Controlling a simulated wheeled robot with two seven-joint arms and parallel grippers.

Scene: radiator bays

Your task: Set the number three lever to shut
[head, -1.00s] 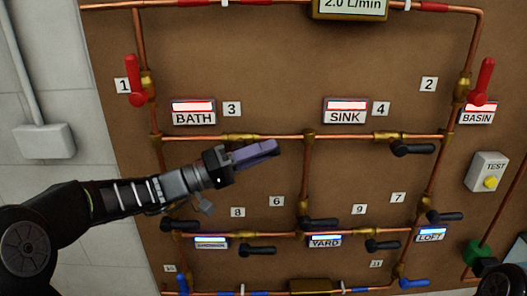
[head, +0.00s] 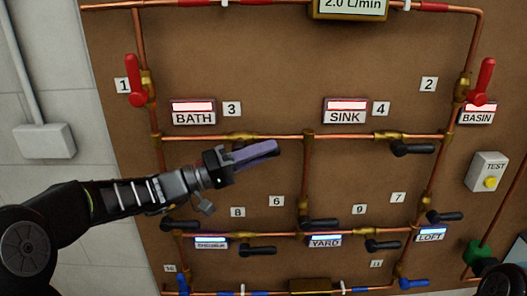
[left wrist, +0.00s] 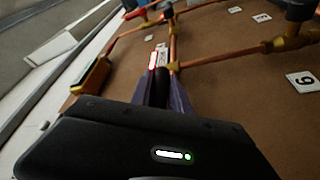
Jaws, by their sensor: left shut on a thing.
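The number three valve (head: 241,137) is a brass body on the horizontal copper pipe, right below the number 3 label (head: 232,109). Its lever handle is hidden behind my left gripper (head: 273,147) in the head view. In the left wrist view a dark handle (left wrist: 160,88) lies between the purple fingers of my left gripper (left wrist: 161,97), which are shut on it. The handle's exact angle to the pipe is hard to tell. My right gripper does not show.
The BATH sign (head: 194,112) is lit red above the valve. The number four lever (head: 413,149) is black and lies to the right. Several black levers, such as one below (head: 258,251), sit lower on the brown board.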

